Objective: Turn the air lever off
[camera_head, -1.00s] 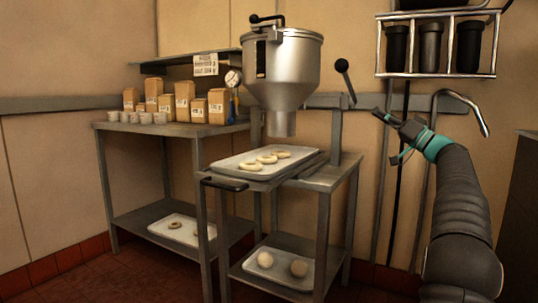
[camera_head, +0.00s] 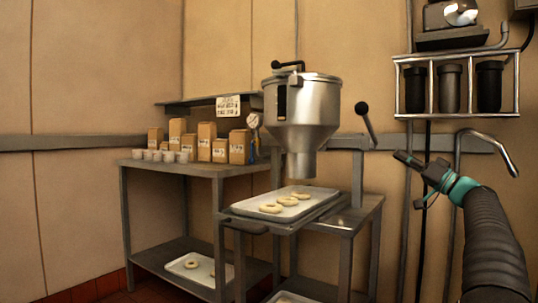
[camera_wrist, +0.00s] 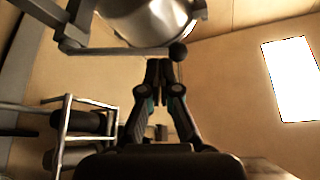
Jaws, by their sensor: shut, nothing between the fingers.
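A lever with a black ball knob (camera_head: 362,108) rises on a slanted rod to the right of the steel hopper (camera_head: 303,108). A pressure gauge (camera_head: 254,121) with a small blue part (camera_head: 253,152) below it is left of the hopper's outlet. No label marks which of these is the air lever. My gripper (camera_head: 400,156) is right of and below the black knob in the head view, apart from it, shut and empty. In the wrist view its fingertips (camera_wrist: 158,64) are together, and a black knob (camera_wrist: 178,52) appears just beyond them.
A tray with doughnuts (camera_head: 328,201) sits under the hopper on a steel stand. Paper bags and cups crowd the left table (camera_head: 195,169). A wall rack (camera_head: 404,88) with dark canisters and a bent pipe (camera_head: 500,150) are near my arm.

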